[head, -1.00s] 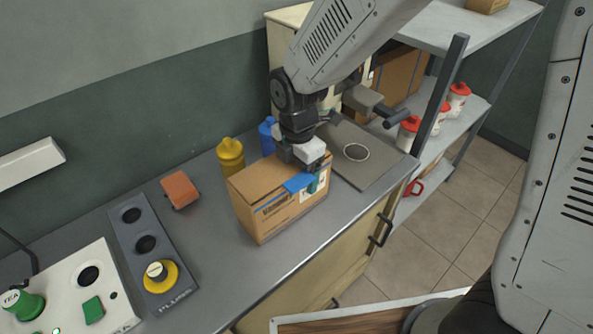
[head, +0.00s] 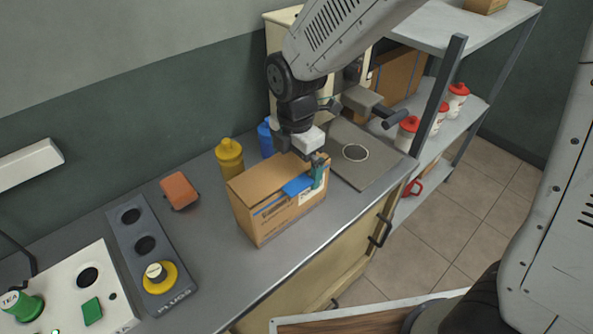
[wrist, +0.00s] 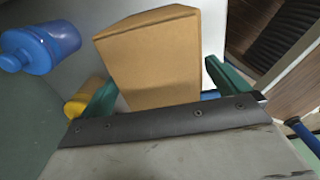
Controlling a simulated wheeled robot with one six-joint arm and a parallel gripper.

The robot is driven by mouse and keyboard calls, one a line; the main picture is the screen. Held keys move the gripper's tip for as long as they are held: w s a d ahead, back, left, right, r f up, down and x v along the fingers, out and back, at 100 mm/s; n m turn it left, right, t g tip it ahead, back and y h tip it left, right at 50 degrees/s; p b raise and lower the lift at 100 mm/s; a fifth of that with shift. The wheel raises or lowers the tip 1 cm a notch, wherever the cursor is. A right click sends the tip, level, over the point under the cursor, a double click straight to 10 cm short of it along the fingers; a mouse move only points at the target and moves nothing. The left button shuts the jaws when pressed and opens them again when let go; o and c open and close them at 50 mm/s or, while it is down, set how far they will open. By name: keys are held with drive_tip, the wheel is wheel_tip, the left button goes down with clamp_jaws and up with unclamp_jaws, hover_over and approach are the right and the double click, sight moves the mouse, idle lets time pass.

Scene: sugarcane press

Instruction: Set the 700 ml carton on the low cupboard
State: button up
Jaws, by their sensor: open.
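My gripper (head: 314,172) is open at the carton's right end, with one green finger showing there. The other finger is hidden in the head view. I cannot tell whether the fingers touch the carton. A low, wood-topped piece with a pale rim (head: 300,321) is partly in view at the bottom; I cannot tell whether it is the low cupboard.
A yellow bottle (head: 229,158) and a blue bottle (head: 265,140) stand close behind the carton. A grey plate (head: 375,165) and a shelf with red-capped bottles (head: 408,132) are to the right.

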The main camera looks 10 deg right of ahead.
wheel_tip(320, 180, up, 9)
drive_tip(key=shift+f, duration=0.1)
drive_tip(key=shift+d, duration=0.15)
drive_tip(key=s+d+r+m, duration=0.3)
drive_tip(key=s+d+m, duration=0.1)
drive_tip(key=d+m, duration=0.25)
drive_tip(key=s+d+r+m, duration=0.4)
drive_tip(key=s+d+m, duration=0.1)
drive_tip(key=d+m, duration=0.15)
drive_tip(key=s+d+m+t, duration=0.1)
drive_tip(key=s+d+m, duration=0.6)
drive_tip(key=s+m, duration=0.3)
drive_tip(key=shift+s+d+m, duration=0.25)
drive_tip(key=shift+d+m, duration=0.05)
drive_tip(key=shift+m, duration=0.6)
